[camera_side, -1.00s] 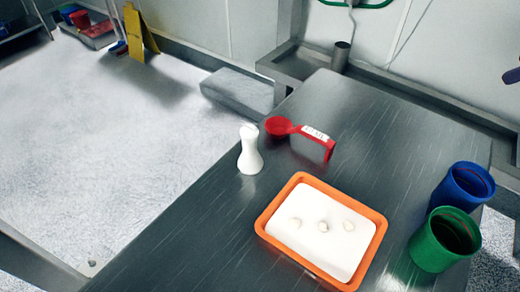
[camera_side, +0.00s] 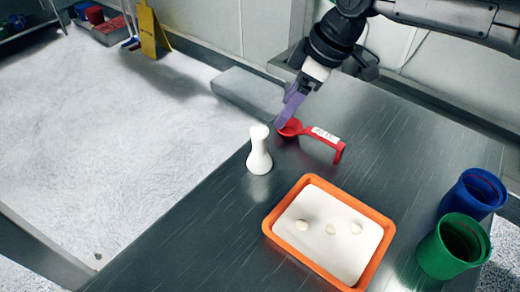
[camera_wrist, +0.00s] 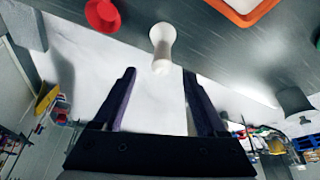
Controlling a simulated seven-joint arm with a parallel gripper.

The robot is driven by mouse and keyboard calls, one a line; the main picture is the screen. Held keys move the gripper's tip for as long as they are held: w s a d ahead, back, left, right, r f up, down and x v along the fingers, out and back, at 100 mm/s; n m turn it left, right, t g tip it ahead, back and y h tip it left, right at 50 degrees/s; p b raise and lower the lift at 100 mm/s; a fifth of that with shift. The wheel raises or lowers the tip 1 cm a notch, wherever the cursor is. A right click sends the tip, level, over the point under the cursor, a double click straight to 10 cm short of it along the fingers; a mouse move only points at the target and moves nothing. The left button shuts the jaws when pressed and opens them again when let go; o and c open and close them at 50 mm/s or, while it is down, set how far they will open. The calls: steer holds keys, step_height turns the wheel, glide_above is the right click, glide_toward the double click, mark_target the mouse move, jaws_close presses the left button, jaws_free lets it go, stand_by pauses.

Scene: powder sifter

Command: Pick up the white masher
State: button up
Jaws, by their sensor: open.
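The white masher (camera_side: 259,150) stands upright on the metal table near its left edge in the side view. It is narrow in the middle, with a wider base and a rounded top. In the wrist view the masher (camera_wrist: 162,47) is ahead of the fingers, roughly between their lines. My gripper (camera_side: 287,112) has purple fingers and hangs above and behind the masher, by the red scoop. In the wrist view my gripper (camera_wrist: 158,80) is open, with nothing between its two fingers. The masher and the fingers are apart.
A red scoop (camera_side: 325,136) with a white label lies behind the masher. An orange tray (camera_side: 285,242) of white powder with small lumps sits in front to the right. Blue (camera_side: 470,195) and green (camera_side: 445,250) cups stand at the right. The table's left edge is close to the masher.

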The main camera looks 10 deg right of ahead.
mark_target(259, 144)
steer(key=x, duration=0.8)
steer(key=shift+a, duration=0.15)
steer(key=shift+x, duration=2.65)
steer(key=shift+s+a+r, duration=0.1)
steer(key=shift+a, duration=0.1)
steer(key=shift+c, duration=0.2)
jaws_close()
